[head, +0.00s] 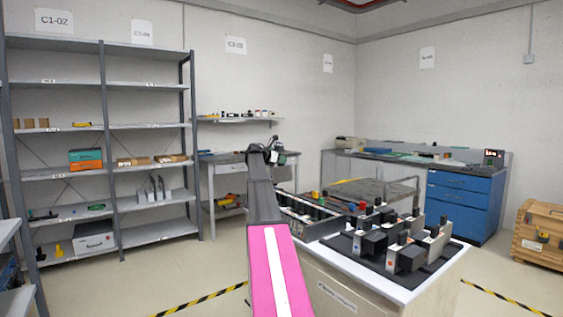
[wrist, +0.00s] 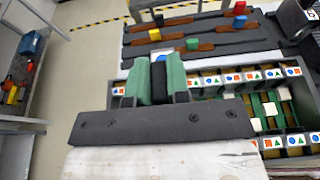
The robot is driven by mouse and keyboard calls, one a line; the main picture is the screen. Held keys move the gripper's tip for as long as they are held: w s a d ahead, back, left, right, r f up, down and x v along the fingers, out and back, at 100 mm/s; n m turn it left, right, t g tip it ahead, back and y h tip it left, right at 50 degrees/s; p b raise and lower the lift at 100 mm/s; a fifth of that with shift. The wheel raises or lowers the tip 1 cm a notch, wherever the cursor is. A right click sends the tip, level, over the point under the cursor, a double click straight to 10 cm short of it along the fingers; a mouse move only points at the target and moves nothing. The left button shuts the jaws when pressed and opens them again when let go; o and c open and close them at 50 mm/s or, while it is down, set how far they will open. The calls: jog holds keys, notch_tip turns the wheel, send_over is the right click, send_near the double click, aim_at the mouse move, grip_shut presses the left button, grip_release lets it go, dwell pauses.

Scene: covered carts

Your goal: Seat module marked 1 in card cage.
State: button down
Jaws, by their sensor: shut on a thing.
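My gripper (wrist: 160,80) is shut on the black handle of a module, with a green finger pad on each side. The card cage (wrist: 240,78) lies beyond and to the right, with rows of white labels bearing coloured shapes and green and brown strips inside. The held module covers part of the cage. In the head view the card cage (head: 310,211) stands on the cart beside my arm; the gripper itself is not clear there.
Several modules with upright handles stand on a black tray (head: 345,246) on the right of the cart (head: 335,285). A dark board with brown strips and coloured blocks (wrist: 193,43) lies beyond the cage. Shelving stands left; floor at left is open.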

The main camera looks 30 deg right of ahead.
notch_tip(320, 180, down, 15)
dwell(2.2)
dwell(0.6)
jog(key=c, duration=1)
grip_release()
jog(key=v, duration=1)
jog(key=shift+a, duration=0.4)
jog(key=shift+r, duration=0.1)
